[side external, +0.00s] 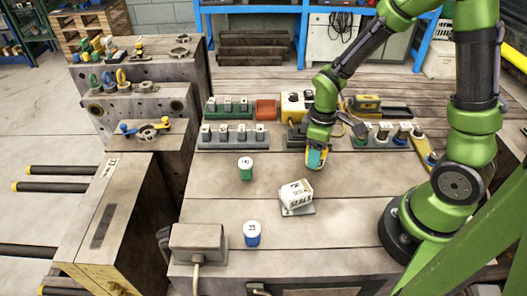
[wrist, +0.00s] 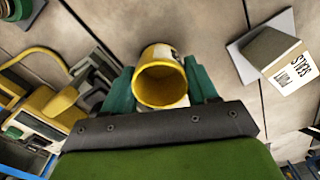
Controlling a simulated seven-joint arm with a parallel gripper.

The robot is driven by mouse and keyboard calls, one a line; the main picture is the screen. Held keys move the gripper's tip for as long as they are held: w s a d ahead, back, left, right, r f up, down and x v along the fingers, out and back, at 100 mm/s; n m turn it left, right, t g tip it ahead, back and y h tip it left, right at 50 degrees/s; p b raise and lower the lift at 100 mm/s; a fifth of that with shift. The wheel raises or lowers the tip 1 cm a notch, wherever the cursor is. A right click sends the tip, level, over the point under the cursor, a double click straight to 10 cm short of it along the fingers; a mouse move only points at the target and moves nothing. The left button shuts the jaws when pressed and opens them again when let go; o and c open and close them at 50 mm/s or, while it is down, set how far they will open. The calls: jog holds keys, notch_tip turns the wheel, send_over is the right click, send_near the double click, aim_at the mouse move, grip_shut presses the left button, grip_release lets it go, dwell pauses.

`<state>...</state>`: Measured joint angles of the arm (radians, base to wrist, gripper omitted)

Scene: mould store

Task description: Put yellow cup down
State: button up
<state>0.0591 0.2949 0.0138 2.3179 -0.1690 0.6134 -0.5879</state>
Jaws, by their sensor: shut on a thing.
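My gripper (side external: 316,150) is shut on the yellow cup, with one teal finger on each side of it. In the wrist view the yellow cup (wrist: 162,84) shows its round open rim and hollow inside between the fingers. In the side view only a little yellow of the cup (side external: 316,160) shows past the teal fingers. The cup is over the wooden table (side external: 345,215), behind and right of the white box. I cannot tell whether its base touches the table.
The white seals box (side external: 296,194) sits tilted on a grey plate; it also shows in the wrist view (wrist: 285,62). A green cup (side external: 246,174) and a blue cup (side external: 252,240) stand to the left. Racks of small items (side external: 233,136) line the back. The front right of the table is clear.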

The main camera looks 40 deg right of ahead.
jog(key=shift+f, duration=0.15)
jog(key=o, duration=1.1)
jog(key=shift+c, duration=0.2)
jog(key=s+a+r+m+t, duration=0.1)
jog(key=s+r+m+t, duration=0.1)
jog(key=r, duration=0.5)
jog(key=s+a+r+m+t+y, duration=0.1)
jog(key=s+a+r+m+t, duration=0.1)
jog(key=r, duration=0.6)
jog(key=s+a+r+m+t+y, duration=0.1)
jog(key=s+r+m+t, duration=0.1)
jog(key=r, duration=0.5)
jog(key=shift+a+r+m+t, duration=0.35)
jog(key=shift+m+t, duration=0.25)
jog(key=shift+m, duration=0.7)
